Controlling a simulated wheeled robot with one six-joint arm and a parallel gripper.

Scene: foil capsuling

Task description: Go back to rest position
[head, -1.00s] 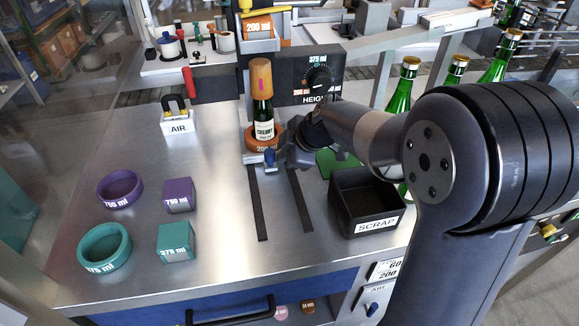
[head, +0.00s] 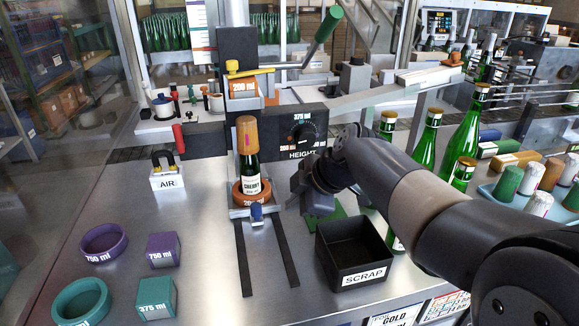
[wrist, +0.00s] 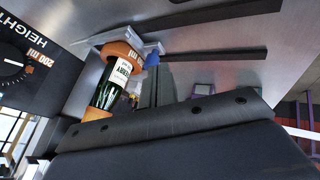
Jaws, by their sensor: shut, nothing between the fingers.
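My gripper (head: 308,193) is beside the bottle, to its right in the head view, with a gap between them. Its fingers are small and dark there, and it holds nothing. In the wrist view the grey fingers (wrist: 157,86) are shut beside the bottle. The green bottle (head: 249,180) with a "CHERRY" label stands upright in an orange 200 ml ring (head: 252,196). An orange-brown capsule (head: 246,134) covers its neck. The bottle also shows in the wrist view (wrist: 113,83). My arm reaches in from the lower right.
A black SCRAP bin (head: 355,252) stands below my gripper. The height dial (head: 306,133) is behind. Purple (head: 104,242) and teal (head: 82,302) rings and blocks lie at left. Green bottles (head: 428,140) stand at right.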

